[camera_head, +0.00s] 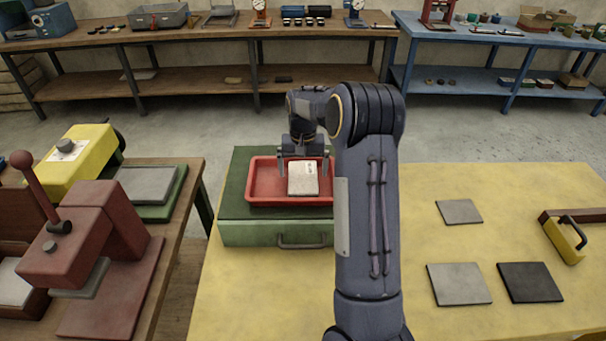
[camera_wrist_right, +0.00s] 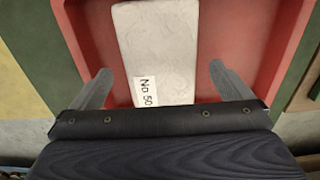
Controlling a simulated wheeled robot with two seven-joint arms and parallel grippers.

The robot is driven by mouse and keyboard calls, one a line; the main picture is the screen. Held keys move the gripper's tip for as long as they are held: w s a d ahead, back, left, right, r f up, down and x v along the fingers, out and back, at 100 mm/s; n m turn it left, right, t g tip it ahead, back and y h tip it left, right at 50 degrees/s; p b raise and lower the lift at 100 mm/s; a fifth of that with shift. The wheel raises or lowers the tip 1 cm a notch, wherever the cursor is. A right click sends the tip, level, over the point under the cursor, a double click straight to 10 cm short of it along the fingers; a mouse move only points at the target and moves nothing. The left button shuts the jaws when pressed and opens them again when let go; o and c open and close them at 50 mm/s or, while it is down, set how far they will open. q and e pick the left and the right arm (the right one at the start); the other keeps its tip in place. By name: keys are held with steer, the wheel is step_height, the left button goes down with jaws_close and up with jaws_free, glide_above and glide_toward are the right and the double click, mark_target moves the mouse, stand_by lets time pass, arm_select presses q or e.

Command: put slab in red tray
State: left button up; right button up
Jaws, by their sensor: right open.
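The slab (camera_head: 303,181) is a pale whitish block with a small label, lying in the red tray (camera_head: 262,187). In the right wrist view the slab (camera_wrist_right: 160,45) lies flat on the floor of the red tray (camera_wrist_right: 215,118), with its label reading "No 50". The tray sits on a green box. My right gripper (camera_head: 304,170) is over the tray at the slab's far end. In the wrist view its two fingers (camera_wrist_right: 162,88) are spread wide on either side of the slab, with gaps between. My left gripper is not in view.
The green box (camera_head: 268,233) with a handle stands on the yellow table (camera_head: 480,190). Grey plates (camera_head: 459,284) and a dark plate (camera_head: 530,282) lie at the right, near a yellow-handled tool (camera_head: 563,240). A red press (camera_head: 85,245) stands on the left bench.

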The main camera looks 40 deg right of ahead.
mark_target(303, 176)
step_height(303, 176, up, 10)
steer(key=s+a+r+n+t+y, duration=0.1)
steer(key=s+a+r+t, duration=0.15)
steer(key=s+a, duration=0.35)
steer(key=s+a+r+n+t+y, duration=0.1)
steer(key=s+a+r+n, duration=0.15)
steer(key=s+a, duration=0.35)
steer(key=s+a+f+n+t+y, duration=0.1)
steer(key=s+a+f, duration=0.1)
steer(key=s+a, duration=0.4)
steer(key=s+a+f+n+t, duration=0.1)
steer(key=s+a+f+n, duration=0.1)
steer(key=s+a, duration=0.5)
steer(key=shift+s+a+f+y, duration=0.25)
steer(key=shift+s+f+y, duration=0.15)
steer(key=shift+s+f, duration=0.4)
steer(key=shift+r, duration=0.1)
